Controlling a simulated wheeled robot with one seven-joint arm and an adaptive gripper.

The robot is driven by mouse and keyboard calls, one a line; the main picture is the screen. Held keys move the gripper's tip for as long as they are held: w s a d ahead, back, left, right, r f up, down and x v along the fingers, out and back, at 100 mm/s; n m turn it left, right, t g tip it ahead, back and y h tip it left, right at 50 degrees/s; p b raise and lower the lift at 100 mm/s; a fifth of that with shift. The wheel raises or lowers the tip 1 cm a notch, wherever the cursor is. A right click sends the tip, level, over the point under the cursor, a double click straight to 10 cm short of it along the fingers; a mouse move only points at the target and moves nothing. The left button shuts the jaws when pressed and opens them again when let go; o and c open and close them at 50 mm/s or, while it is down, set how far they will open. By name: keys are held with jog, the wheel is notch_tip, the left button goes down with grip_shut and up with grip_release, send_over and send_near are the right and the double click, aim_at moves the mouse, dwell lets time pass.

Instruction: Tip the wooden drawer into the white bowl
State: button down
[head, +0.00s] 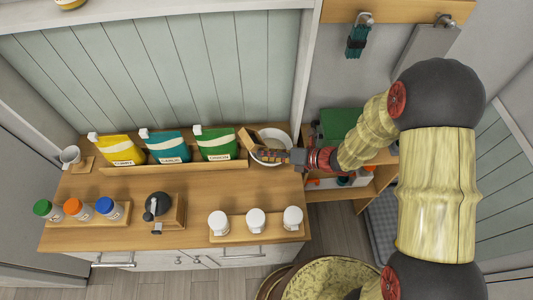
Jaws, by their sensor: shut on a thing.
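The white bowl (284,158) stands at the back right of the wooden counter, and its rim shows around what is above it. The small wooden drawer (249,139) is over the bowl's left and back part and looks tilted. My gripper (272,153) reaches in from the right across the bowl and is shut on the drawer. The gripper's fingers hide part of the drawer and of the bowl. I cannot see what is in the drawer or the bowl.
Yellow (120,149), teal (167,145) and green (215,143) pouches stand left of the bowl. A dark-topped grinder (158,205), several capped jars (75,209) and white-lidded containers (255,220) are nearer the front. The counter's middle is clear.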

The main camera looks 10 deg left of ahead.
jog(key=shift+w+d+f+m+y+b, duration=0.2)
jog(key=shift+f+m+y+b, duration=0.2)
jog(key=shift+f+y+b, duration=0.35)
jog(key=shift+w+d+f+m+g+y+b, duration=0.15)
jog(key=shift+f+m+g+y+b, duration=0.3)
jog(key=shift+b, duration=0.6)
jog(key=shift+w+d+f+m+g+y+b, duration=0.2)
jog(key=shift+f+m+y+b, duration=0.4)
jog(key=shift+b, duration=0.95)
jog(key=shift+w+d+f+m+g+y+b, duration=0.1)
jog(key=shift+d+f+m+y+b, duration=0.15)
jog(key=shift+m+y+b, duration=0.85)
jog(key=shift+w+d+r+m+y+p, duration=0.1)
jog(key=shift+w+d+m+y+p, duration=0.2)
jog(key=shift+y, duration=0.2)
jog(key=shift+s, duration=0.1)
jog(key=shift+d+m+y+p, duration=0.25)
jog(key=shift+m+y+p, duration=0.05)
jog(key=shift+m+y, duration=0.25)
jog(key=shift+t, duration=0.45)
